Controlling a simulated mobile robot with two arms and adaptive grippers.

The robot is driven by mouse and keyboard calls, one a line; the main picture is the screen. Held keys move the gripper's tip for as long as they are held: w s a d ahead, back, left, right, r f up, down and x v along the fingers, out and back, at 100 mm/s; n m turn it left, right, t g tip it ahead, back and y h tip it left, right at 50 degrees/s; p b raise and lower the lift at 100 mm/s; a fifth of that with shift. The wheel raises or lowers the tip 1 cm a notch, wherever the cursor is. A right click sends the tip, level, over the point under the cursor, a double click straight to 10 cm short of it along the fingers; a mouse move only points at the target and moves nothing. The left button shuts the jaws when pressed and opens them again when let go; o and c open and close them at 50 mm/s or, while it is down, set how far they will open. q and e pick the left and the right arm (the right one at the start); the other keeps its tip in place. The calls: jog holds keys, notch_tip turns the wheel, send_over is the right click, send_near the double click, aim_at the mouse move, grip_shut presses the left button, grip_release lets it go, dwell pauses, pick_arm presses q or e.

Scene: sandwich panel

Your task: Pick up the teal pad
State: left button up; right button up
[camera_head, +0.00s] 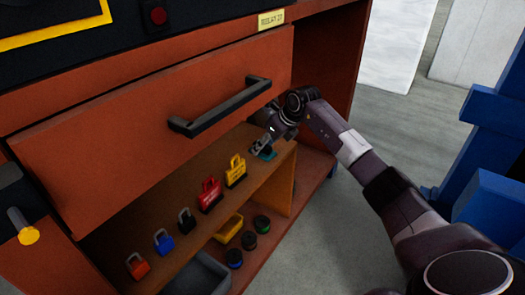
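The teal pad (268,156) is a small teal piece at the right end of the brown shelf, under the open drawer front. My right gripper (262,145) comes in from the right and reaches down at the pad, with its fingers over or against it. The fingers are small and dark here, so I cannot tell whether they are open or shut on it. The gripper hides part of the pad. My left gripper is not in view.
Below are a yellow bin (229,229) and round dark items (249,240). Blue framework (490,125) stands right.

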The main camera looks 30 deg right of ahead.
jog(key=shift+r, duration=0.15)
jog(key=shift+c, duration=0.2)
jog(key=shift+r, duration=0.2)
jog(key=s+d, duration=0.2)
jog(key=s, duration=0.6)
jog(key=s+d+p, duration=0.1)
jog(key=s, duration=0.7)
jog(key=shift+s+d, duration=0.35)
jog(key=shift+d, duration=0.05)
jog(key=shift+s, duration=0.35)
jog(key=shift+c, duration=0.5)
jog(key=shift+s+a+p, duration=0.1)
jog(key=shift+a+p, duration=0.05)
jog(key=shift+p, duration=0.15)
grip_shut()
